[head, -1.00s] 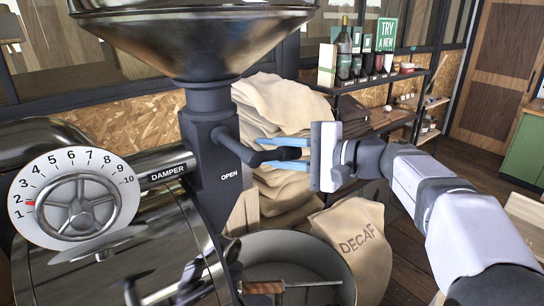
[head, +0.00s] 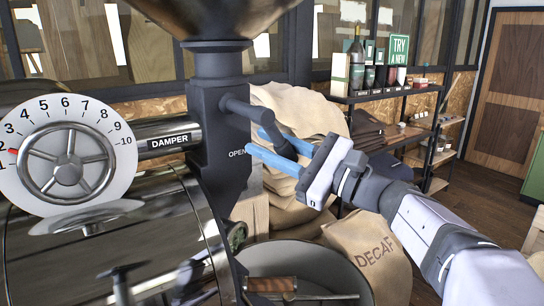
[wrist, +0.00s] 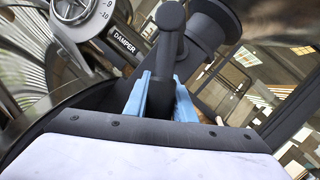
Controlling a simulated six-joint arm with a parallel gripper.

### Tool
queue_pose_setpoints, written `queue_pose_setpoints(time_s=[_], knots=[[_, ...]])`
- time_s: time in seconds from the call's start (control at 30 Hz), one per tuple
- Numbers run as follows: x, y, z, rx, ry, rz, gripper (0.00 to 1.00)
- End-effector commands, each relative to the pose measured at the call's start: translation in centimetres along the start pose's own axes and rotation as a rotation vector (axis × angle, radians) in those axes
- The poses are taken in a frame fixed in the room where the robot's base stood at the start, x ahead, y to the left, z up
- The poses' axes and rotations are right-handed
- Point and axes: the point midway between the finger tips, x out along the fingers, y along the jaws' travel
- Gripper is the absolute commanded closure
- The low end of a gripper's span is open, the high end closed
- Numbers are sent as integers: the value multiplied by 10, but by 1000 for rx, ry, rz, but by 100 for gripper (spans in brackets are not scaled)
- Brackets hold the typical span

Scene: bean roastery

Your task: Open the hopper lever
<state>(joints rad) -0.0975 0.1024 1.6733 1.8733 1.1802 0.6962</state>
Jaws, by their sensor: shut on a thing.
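The hopper lever (head: 250,110) is a dark grey arm that sticks out from the side of the hopper neck (head: 213,120), with its handle angled down to the right in the head view. My gripper (head: 257,141) has two blue fingers, one on each side of the handle, and is shut on it. In the wrist view the lever (wrist: 165,50) runs down between the blue fingers (wrist: 160,92). The fingers hide part of the handle. The word OPEN (head: 237,154) is printed on the neck beside the lower fingertip.
The damper dial (head: 66,165) is at the left. A round grey bin (head: 300,257) stands below the lever, with a wooden-handled tool (head: 272,285) across it. Stacked sacks (head: 300,110) and a DECAF sack (head: 372,250) stand behind. A shelf (head: 385,95) with bottles is farther back.

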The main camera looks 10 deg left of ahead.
Motion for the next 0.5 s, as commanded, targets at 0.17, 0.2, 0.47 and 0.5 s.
queue_pose_setpoints(time_s=[0.17,0.2,0.47,0.5], knots=[[1,5,-2,45,-12,-17,100],[1,5,-1,51,-13,-20,100],[2,5,0,65,-16,-24,100],[2,5,0,65,-16,-24,100]])
